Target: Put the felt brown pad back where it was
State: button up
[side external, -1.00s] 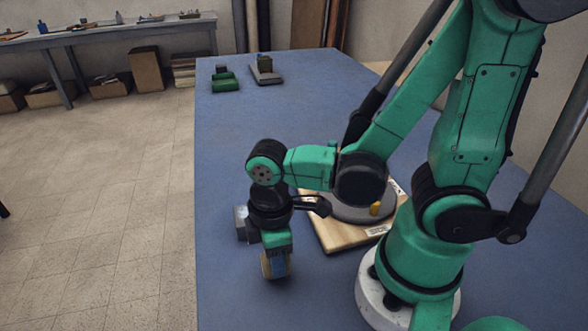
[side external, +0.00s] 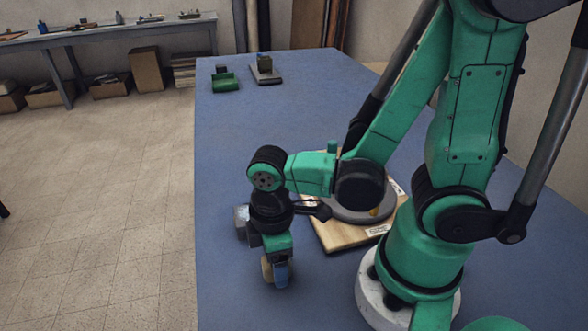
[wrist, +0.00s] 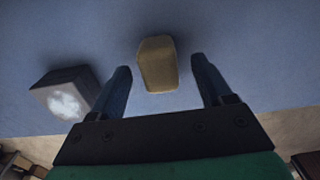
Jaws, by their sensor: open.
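A tan-brown block (wrist: 157,62), which looks like the felt pad, shows between and just beyond my two fingertips in the wrist view. Gaps show on both sides of it. In the side view a tan part of it (side external: 267,268) shows beside my blue finger, and the rest is hidden. My gripper (side external: 276,278) points down over the blue table near its left edge; it also shows in the wrist view (wrist: 163,72), with fingers apart. I cannot tell whether the block touches the table.
A grey box with a pale face (wrist: 65,95) stands close beside my left finger in the wrist view. A wooden board (side external: 336,236) carrying a round grey piece (side external: 360,212) lies behind my wrist. Green (side external: 225,83) and grey (side external: 266,72) items stand at the far end. The table's middle is clear.

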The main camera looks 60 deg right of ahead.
jog(key=shift+r, duration=6)
jog(key=w+d+m+t, duration=0.5)
jog(key=w+m+t, duration=0.2)
jog(key=m, duration=0.2)
jog(key=shift+d+f, duration=0.2)
jog(key=shift+d, duration=0.15)
